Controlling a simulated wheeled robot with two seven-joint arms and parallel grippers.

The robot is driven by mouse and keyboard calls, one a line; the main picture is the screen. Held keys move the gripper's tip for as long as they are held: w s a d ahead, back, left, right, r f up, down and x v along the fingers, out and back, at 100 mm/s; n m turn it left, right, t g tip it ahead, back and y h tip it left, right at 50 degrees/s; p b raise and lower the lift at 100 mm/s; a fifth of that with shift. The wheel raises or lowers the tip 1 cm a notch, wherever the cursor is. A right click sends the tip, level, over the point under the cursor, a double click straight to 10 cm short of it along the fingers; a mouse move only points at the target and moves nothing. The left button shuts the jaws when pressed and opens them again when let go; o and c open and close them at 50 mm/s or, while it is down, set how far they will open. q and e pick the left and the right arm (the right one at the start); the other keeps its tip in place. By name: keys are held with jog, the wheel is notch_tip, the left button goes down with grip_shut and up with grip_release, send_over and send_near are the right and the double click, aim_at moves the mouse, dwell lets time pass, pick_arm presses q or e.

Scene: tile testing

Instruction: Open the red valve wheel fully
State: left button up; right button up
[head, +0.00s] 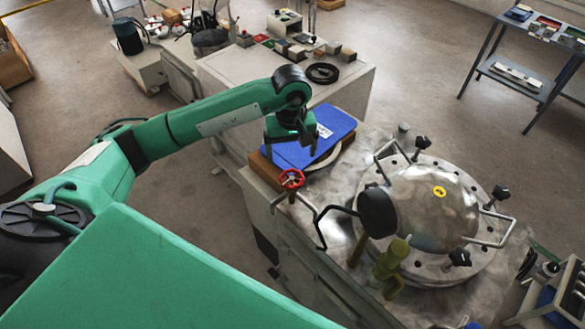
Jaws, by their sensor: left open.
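The red valve wheel (291,179) is small and spoked, and sits on a metal pipe at the left front corner of the steel worktop. My left arm reaches in from the left. My left gripper (292,146) hangs above and behind the wheel, over the blue board, pointing down. It is open and apart from the wheel. My right gripper is not in view.
A blue board (338,123) lies on a brown block (262,168) just behind the wheel. A domed steel vessel (432,208) with clamps and a black round part (377,212) stands to the right. A bent pipe (322,228) rises close by the wheel. A white bench (345,92) stands behind.

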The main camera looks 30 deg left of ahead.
aim_at(292, 177)
pick_arm(q)
notch_tip(292, 177, down, 4)
jog(key=shift+r+p, duration=0.1)
jog(key=shift+p, duration=0.3)
notch_tip(292, 177, down, 4)
jog(key=shift+f+p, duration=0.1)
jog(key=shift+p, duration=0.3)
jog(key=shift+f, duration=0.35)
jog(key=shift+w+f, duration=0.1)
jog(key=shift+f, duration=0.2)
jog(key=c, duration=1)
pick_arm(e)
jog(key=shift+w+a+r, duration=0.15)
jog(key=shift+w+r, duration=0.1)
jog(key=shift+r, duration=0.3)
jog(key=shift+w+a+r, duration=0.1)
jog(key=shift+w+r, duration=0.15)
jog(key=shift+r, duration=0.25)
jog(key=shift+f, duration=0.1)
